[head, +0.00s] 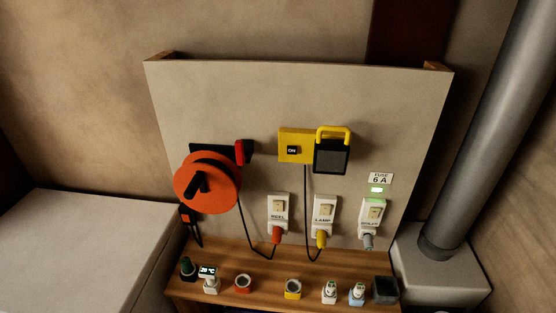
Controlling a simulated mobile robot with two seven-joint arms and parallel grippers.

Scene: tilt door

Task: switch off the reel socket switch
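In the head view, the reel socket (278,212) is a white wall socket labelled REEL on the upright panel. Its switch (278,206) is a small cream rocker near the top of the socket. The rocker is too small to tell which way it is set. An orange plug (277,235) sits in the socket's lower part, with a black cable running left to the orange cable reel (208,181). Neither of my grippers shows in the head view.
A lamp socket (324,212) with a yellow plug and a third socket (372,213) with a grey plug stand to the right. A yellow lamp (296,144) hangs above. Several small items line the wooden shelf (262,301) below. A grey pipe (485,120) rises at right.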

